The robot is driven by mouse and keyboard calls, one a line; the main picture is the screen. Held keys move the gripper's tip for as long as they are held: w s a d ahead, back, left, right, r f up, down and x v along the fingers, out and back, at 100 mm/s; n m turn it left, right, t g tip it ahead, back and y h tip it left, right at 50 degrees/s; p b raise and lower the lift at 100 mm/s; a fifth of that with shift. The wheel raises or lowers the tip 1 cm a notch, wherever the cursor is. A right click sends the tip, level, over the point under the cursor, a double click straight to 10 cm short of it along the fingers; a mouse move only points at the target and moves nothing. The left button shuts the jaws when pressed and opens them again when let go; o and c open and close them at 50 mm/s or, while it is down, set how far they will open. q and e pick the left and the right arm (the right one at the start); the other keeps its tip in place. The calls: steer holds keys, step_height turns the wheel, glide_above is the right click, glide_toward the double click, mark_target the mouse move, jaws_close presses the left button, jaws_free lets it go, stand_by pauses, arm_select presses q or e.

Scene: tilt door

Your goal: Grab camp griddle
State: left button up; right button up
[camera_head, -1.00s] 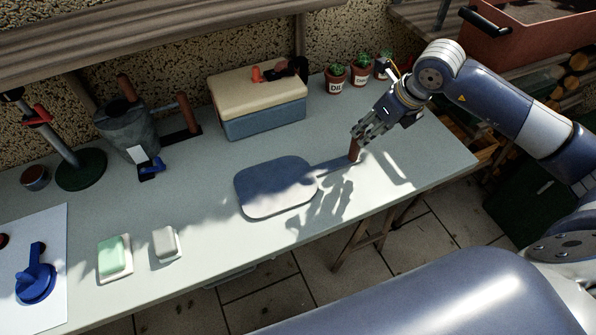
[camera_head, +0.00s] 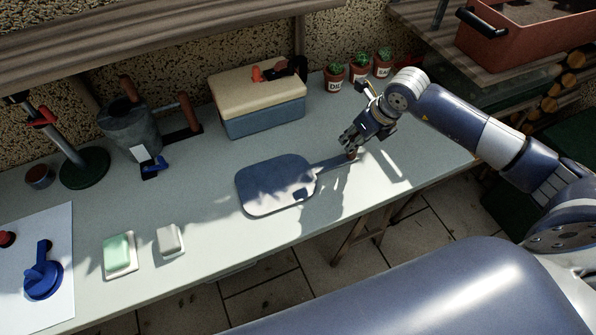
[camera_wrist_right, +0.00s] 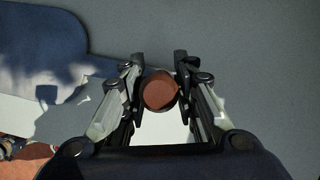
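The camp griddle (camera_head: 272,184) lies flat on the table. It has a dark, rounded plate, and a thin arm runs right from it to an upright reddish-brown grip. My right gripper (camera_head: 350,150) is at that grip, coming from above. In the right wrist view the round reddish end of the grip (camera_wrist_right: 160,91) sits between the two fingers of my right gripper (camera_wrist_right: 160,75). The dark finger pads appear to press on both its sides. Part of the griddle plate (camera_wrist_right: 40,45) shows at upper left there. My left gripper is not in view.
A cream-and-blue box (camera_head: 258,105) and several potted herbs (camera_head: 359,70) stand behind the griddle. A watering can (camera_head: 130,127) is at the back left. Two soap-like blocks (camera_head: 117,249) lie at front left. The table's front edge is close to the griddle.

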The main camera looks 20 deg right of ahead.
jaws_close()
steer(key=shift+r, duration=0.15)
